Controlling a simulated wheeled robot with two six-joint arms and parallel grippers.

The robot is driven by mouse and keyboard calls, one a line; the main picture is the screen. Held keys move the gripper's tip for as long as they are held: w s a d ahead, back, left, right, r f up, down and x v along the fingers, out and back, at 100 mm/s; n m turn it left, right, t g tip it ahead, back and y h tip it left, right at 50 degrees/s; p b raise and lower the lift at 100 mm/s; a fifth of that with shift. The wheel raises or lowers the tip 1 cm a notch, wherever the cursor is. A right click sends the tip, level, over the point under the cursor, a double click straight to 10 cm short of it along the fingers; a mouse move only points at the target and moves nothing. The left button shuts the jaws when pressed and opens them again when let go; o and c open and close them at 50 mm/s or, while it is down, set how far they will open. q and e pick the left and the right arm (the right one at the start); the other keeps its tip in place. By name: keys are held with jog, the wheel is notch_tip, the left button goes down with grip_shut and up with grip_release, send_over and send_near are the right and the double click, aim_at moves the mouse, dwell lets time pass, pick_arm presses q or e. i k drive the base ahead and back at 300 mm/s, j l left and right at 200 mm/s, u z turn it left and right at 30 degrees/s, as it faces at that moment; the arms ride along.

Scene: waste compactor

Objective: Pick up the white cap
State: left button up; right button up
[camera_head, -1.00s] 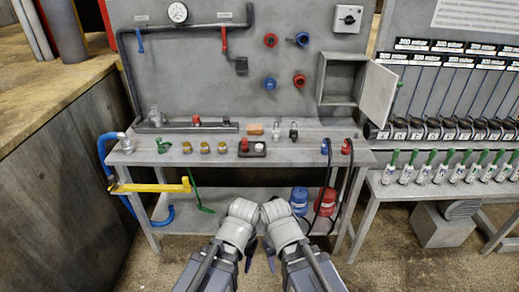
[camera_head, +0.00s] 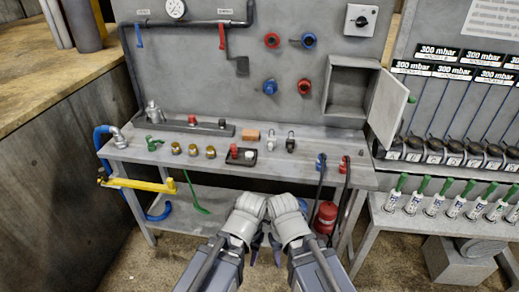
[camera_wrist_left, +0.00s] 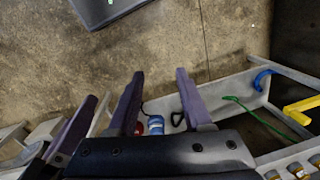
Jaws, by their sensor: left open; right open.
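A small white cap (camera_head: 249,155) sits beside a red cap (camera_head: 234,150) in a black tray (camera_head: 240,161) on the grey workbench (camera_head: 300,171). My left gripper (camera_head: 256,252) and my right gripper (camera_head: 277,252) hang side by side, low in front of the bench, well short of the cap. In the left wrist view my left gripper (camera_wrist_left: 160,74) has its fingers apart with nothing between them. The cap does not show in that view. My right gripper looks empty; its fingers are small and partly hidden in the head view.
Left of the tray stand several brass fittings (camera_head: 193,150) and a green valve (camera_head: 154,143). A yellow bar (camera_head: 143,184) juts from the bench's left front. Black hoses (camera_head: 343,205) hang at the right.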

aim_at(249, 155)
jog(key=i+l+u, duration=0.1)
jog(key=l, duration=0.35)
jog(key=i+l+u, duration=0.1)
jog(key=l, duration=0.35)
jog(key=i+l+u, duration=0.1)
jog(key=l, duration=0.35)
jog(key=i+l+u, duration=0.1)
jog(key=l, duration=0.4)
